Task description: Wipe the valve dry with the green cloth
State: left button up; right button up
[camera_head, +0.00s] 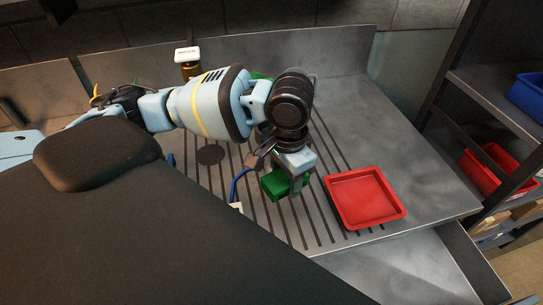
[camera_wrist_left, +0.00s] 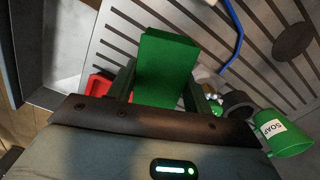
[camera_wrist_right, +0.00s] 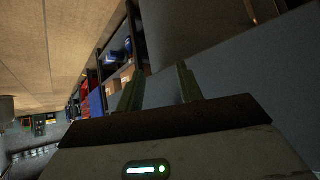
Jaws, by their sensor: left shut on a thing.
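My left gripper (camera_head: 296,188) is shut on the green cloth (camera_head: 275,186), a folded block held over the grooved metal drainboard, just left of the red tray (camera_head: 366,198). The cloth (camera_wrist_left: 168,68) also stands between the fingers in the left wrist view. I cannot clearly make out the valve; small metallic parts (camera_wrist_left: 214,97) show beside the left gripper in that view, partly hidden by a finger. My right gripper (camera_wrist_right: 159,85) is open and empty, away from the drainboard.
A green soap container (camera_wrist_left: 283,134) stands near the small parts in the left wrist view. A white-lidded jar (camera_head: 188,63) stands at the back. A blue cord-like thing (camera_head: 236,186) lies left of the cloth. Shelves with red (camera_head: 492,172) and blue bins (camera_head: 530,94) are at right.

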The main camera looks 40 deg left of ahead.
aim_at(274, 173)
pick_arm(q)
jog(key=m, duration=0.3)
jog(key=shift+a+r+m, duration=0.25)
jog(key=shift+r+m, duration=0.15)
jog(key=m, duration=0.3)
jog(key=shift+a+r+m, duration=0.2)
jog(key=shift+r+m, duration=0.15)
jog(key=shift+m, duration=0.05)
jog(key=m, duration=0.3)
jog(key=r+m, duration=0.1)
jog(key=m, duration=0.1)
jog(key=shift+s+a+m+p, duration=0.15)
jog(key=shift+a+m+p, duration=0.15)
jog(key=m, duration=0.4)
jog(key=r+m, duration=0.1)
jog(key=m, duration=0.2)
jog(key=shift+s+a, duration=0.1)
jog(key=shift+a, duration=0.25)
jog(key=m, duration=0.3)
jog(key=shift+a+r, duration=0.2)
jog(key=shift+r, duration=0.1)
jog(key=m, duration=0.3)
jog(key=shift+s+a+r+m+p, duration=0.1)
jog(key=shift+a+r+m+p, duration=0.1)
jog(key=shift+m+p, duration=0.1)
pick_arm(e)
jog(key=shift+w+d+r+t, duration=0.1)
jog(key=shift+w+r+t, duration=0.2)
jog(key=shift+w+r, duration=0.55)
jog(key=shift+s, duration=0.1)
